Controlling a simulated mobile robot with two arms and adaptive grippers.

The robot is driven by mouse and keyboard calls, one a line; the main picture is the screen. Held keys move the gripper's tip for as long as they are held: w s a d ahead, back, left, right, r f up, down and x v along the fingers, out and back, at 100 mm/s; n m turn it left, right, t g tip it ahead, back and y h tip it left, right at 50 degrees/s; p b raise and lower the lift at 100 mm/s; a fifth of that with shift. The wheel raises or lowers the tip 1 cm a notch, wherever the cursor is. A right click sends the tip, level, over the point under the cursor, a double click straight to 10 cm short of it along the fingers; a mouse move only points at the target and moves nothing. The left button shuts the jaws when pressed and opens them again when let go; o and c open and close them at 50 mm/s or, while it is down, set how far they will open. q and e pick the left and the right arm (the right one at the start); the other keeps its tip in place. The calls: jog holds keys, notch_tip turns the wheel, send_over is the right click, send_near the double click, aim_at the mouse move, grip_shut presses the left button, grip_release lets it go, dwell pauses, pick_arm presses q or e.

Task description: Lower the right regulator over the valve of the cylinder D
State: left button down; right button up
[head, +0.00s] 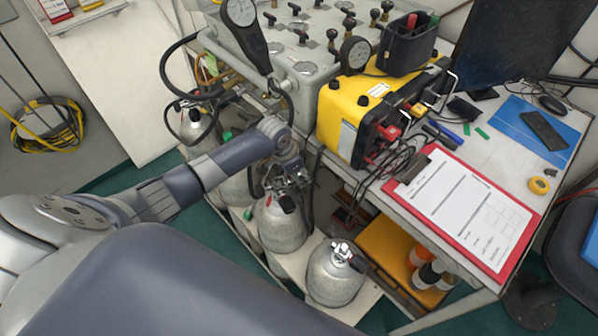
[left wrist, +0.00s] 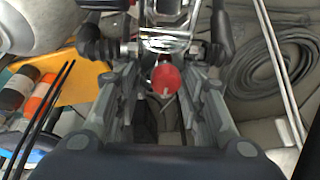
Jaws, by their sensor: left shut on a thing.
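My left gripper (head: 287,187) is shut on the right regulator, a small dark and metal fitting with a red part (head: 286,204). In the left wrist view the red round part (left wrist: 166,79) shows between the fingers (left wrist: 164,92), with shiny metal above it. The gripper is right above a grey cylinder (head: 281,226) and hides most of its top. Whether the regulator touches that valve I cannot tell. Another grey cylinder (head: 334,277) stands at the front with its metal valve (head: 344,252) in view. No letters are readable, so I cannot tell which cylinder is D. My right gripper is not shown.
More cylinders (head: 237,188) stand farther back in the row. A grey panel (head: 300,68) with gauges and black hoses is above them. A yellow case (head: 345,118) and a red clipboard (head: 462,207) lie on the bench at right. Bottles (head: 427,272) stand on the lower shelf.

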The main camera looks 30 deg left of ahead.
pick_arm(q)
jog(key=shift+r+p, duration=0.15)
jog(key=shift+p, duration=0.15)
jog(key=shift+f+b, duration=0.4)
jog(key=shift+f, duration=0.8)
dwell(1.7)
jog(key=c, duration=1)
grip_release()
jog(key=shift+o, duration=0.2)
jog(key=shift+f, duration=0.1)
jog(key=shift+v, duration=4.1)
